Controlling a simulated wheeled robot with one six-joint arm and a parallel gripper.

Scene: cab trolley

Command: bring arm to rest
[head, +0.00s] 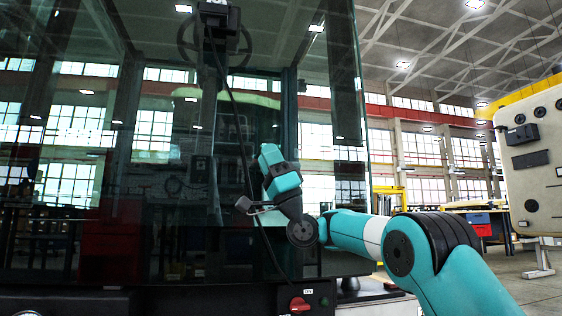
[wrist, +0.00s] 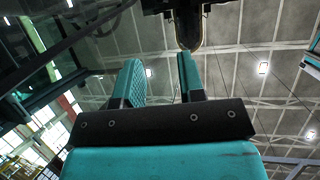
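My teal and black arm reaches in from the lower right in the head view. It bends upward at the wrist, in front of the dark glass cab (head: 90,190). My gripper (head: 268,152) points up, beside a thin dark cable (head: 236,115) that hangs down in front of the cab. In the wrist view my gripper (wrist: 162,65) shows two teal fingers standing apart with nothing between them. A dark rounded part (wrist: 189,28) shows beyond the fingertips, apart from them. The cab glass shows at the left of the wrist view.
A steering wheel (head: 186,43) shows through the cab glass. A red rotary knob (head: 299,304) sits on the cab's lower sill. A pale machine panel (head: 530,160) stands at the right. A blue and red bin (head: 481,224) is behind. Open floor shows at the lower right.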

